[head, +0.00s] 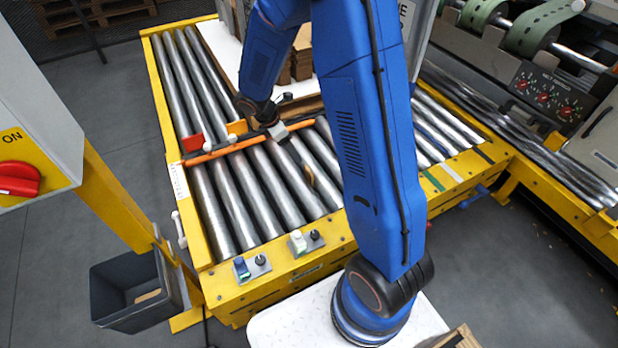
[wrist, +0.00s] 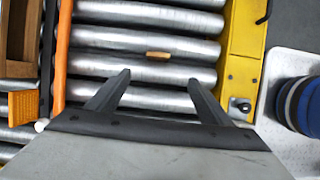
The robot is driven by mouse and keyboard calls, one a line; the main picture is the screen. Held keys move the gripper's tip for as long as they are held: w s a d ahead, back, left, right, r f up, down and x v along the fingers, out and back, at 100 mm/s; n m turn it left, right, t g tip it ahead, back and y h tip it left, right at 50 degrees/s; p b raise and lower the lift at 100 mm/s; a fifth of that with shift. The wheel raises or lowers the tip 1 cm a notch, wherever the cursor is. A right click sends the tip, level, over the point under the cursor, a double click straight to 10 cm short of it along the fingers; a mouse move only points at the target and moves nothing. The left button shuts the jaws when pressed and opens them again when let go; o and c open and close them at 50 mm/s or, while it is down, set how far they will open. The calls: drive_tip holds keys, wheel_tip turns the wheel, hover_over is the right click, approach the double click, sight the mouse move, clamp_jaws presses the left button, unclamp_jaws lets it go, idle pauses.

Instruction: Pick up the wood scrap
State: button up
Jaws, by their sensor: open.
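The wood scrap (wrist: 158,55) is a small tan piece lying across the metal rollers in the wrist view. It also shows in the head view as a small brown piece (head: 309,177) on the rollers, left of my blue arm. My gripper (wrist: 159,78) is open and empty, its two dark fingers apart. In the wrist view the scrap lies just beyond the fingertips, about midway between them. The picture does not make clear how high the fingers are above the rollers.
An orange bar (head: 235,146) spans the roller conveyor; it also shows left of my gripper in the wrist view (wrist: 62,55). A yellow frame (head: 275,287) with small controls edges the rollers. A dark bin (head: 118,316) holding a light piece stands at lower left. Rollers around the scrap are clear.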

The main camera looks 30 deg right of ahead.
drive_tip(key=f, duration=0.1)
approach(307, 173)
drive_tip(key=shift+s+d+f, duration=0.2)
drive_tip(key=shift+f, duration=0.2)
drive_tip(key=shift+s+d+f, duration=0.15)
drive_tip(key=shift+d+f, duration=0.05)
drive_tip(key=shift+f, duration=0.2)
drive_tip(key=shift+x, duration=2.95)
drive_tip(key=shift+w, duration=0.15)
drive_tip(key=c, duration=1.1)
